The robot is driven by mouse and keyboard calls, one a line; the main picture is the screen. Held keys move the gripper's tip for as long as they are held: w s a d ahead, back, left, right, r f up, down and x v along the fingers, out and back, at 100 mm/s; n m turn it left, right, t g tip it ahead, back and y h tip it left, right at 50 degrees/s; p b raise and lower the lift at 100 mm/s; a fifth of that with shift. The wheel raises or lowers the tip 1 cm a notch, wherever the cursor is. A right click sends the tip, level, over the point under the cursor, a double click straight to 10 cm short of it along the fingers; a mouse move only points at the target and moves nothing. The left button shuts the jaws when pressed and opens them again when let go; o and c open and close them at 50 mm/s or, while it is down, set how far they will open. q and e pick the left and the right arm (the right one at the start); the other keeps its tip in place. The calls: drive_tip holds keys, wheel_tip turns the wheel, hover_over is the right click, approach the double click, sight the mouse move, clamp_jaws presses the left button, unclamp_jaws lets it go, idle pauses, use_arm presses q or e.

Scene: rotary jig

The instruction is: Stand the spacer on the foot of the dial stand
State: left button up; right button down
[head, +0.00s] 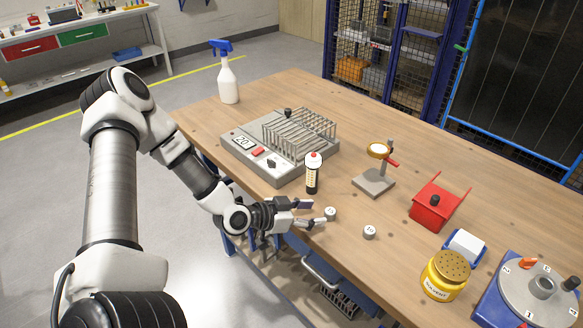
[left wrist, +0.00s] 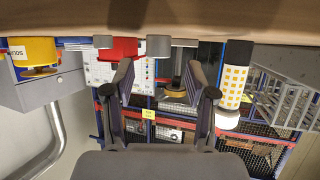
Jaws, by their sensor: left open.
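Two small grey cylinders with marked pale tops stand upright on the table: a nearer-left spacer (head: 331,214) and another (head: 369,232) to its right. I cannot read their marks. My left gripper (head: 313,212) is open at the table's front edge, its fingers pointing at the left cylinder, apart from it. In the left wrist view, upside down, that cylinder (left wrist: 158,46) shows between the open fingers, beyond the tips; the other (left wrist: 103,42) is left of them. The dial stand's (head: 386,160) flat grey foot (head: 373,186) is bare behind them. My right gripper is not in view.
A bottle with a red-and-white top (head: 312,173) stands close behind my left gripper. A grey rack unit (head: 265,160) is behind it. A red box (head: 434,205), a yellow solvent pot (head: 444,278), a white roll (head: 466,245) and a rotary jig (head: 525,295) stand to the right.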

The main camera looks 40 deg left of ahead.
use_arm(q)
drive_tip(key=p+v, duration=0.6)
drive_tip(key=v, duration=0.1)
drive_tip(key=s+d+f+n+g+y, duration=0.1)
drive_tip(key=s+d+f+n+g, duration=0.2)
drive_tip(key=s+d+f+g, duration=0.45)
drive_tip(key=s+d+f+n+g+y, duration=0.1)
drive_tip(key=s+d+f+g+y, duration=0.3)
drive_tip(key=s, duration=0.6)
drive_tip(key=shift+s+d+f+n+g, duration=0.4)
drive_tip(key=shift+d+f+g, duration=0.15)
drive_tip(key=shift+d+f, duration=0.2)
